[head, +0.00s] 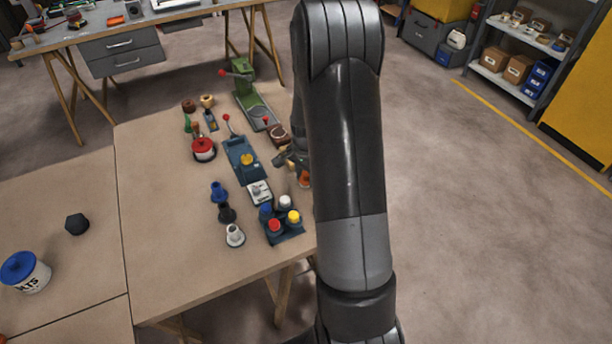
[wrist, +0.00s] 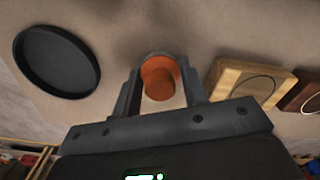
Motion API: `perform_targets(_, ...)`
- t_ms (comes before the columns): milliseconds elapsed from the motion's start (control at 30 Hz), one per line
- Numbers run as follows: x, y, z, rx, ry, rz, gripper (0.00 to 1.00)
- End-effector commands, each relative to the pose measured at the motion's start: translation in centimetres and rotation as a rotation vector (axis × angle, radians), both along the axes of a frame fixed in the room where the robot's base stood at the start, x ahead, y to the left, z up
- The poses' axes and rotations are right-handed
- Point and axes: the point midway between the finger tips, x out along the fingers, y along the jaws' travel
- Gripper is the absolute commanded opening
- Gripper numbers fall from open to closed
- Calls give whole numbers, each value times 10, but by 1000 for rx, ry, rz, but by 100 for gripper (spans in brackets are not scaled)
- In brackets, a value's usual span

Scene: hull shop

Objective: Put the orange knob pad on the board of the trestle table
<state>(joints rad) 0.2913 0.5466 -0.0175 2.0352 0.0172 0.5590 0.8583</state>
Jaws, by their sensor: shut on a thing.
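The orange knob pad (wrist: 158,84), a round disc with a knob, is between the two fingers of my gripper (wrist: 160,74) in the wrist view. The fingers are shut on it. The tan board of the trestle table (head: 165,240) fills the left middle of the head view, and a tan surface lies behind the pad in the wrist view. In the head view my gripper (head: 289,158) shows at the board's right side, mostly hidden by my arm. A small orange patch (head: 304,178) shows beside it. I cannot tell whether the pad touches the board.
In the wrist view a black round dish (wrist: 57,61) is left of the pad and a wooden block (wrist: 247,82) is right. In the head view a blue fixture (head: 243,160), a red-topped pot (head: 203,149) and several coloured pegs stand nearby. The board's front left is clear.

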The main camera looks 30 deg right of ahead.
Motion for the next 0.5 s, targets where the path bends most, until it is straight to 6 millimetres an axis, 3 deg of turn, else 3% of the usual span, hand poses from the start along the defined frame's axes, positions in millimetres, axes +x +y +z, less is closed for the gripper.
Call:
perform_targets(200,0,0,-3,1,1,0,17)
perform_targets(233,0,0,-3,0,1,0,42)
perform_targets(500,0,0,-3,0,1,1,61)
